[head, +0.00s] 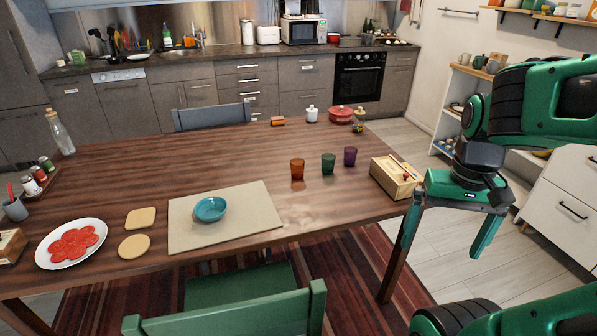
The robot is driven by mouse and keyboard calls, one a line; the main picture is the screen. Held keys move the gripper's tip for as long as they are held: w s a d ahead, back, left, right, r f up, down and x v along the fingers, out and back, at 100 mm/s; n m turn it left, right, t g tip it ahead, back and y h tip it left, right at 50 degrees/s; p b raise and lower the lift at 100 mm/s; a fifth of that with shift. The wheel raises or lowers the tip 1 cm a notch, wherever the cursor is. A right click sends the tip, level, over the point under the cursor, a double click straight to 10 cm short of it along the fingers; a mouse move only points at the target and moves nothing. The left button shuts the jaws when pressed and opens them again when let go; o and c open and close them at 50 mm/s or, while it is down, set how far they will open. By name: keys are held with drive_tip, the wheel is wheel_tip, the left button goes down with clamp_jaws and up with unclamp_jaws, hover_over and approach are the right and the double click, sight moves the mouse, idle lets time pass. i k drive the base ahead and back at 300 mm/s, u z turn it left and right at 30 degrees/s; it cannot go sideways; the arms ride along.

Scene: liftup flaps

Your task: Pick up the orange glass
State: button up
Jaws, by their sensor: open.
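The orange glass (297,169) stands upright on the wooden table (215,157), right of the table's middle. A green glass (328,163) stands just to its right, and a purple glass (350,156) stands right of that, each apart from the others. My gripper (440,250) hangs at the right, past the table's right edge, with its two green fingers spread wide and pointing down. It is empty and well to the right of the orange glass.
A wooden box (395,178) sits at the table's right edge, between my gripper and the glasses. A teal bowl (210,209) rests on a beige mat (262,213). A plate with red slices (71,244) lies left. A green chair (240,290) stands in front.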

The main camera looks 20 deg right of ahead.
sight(297, 164)
drive_tip(key=z, duration=0.05)
drive_tip(key=k, duration=0.5)
drive_tip(key=z, duration=1.6)
drive_tip(key=i, duration=1.5)
drive_tip(key=u, duration=1.65)
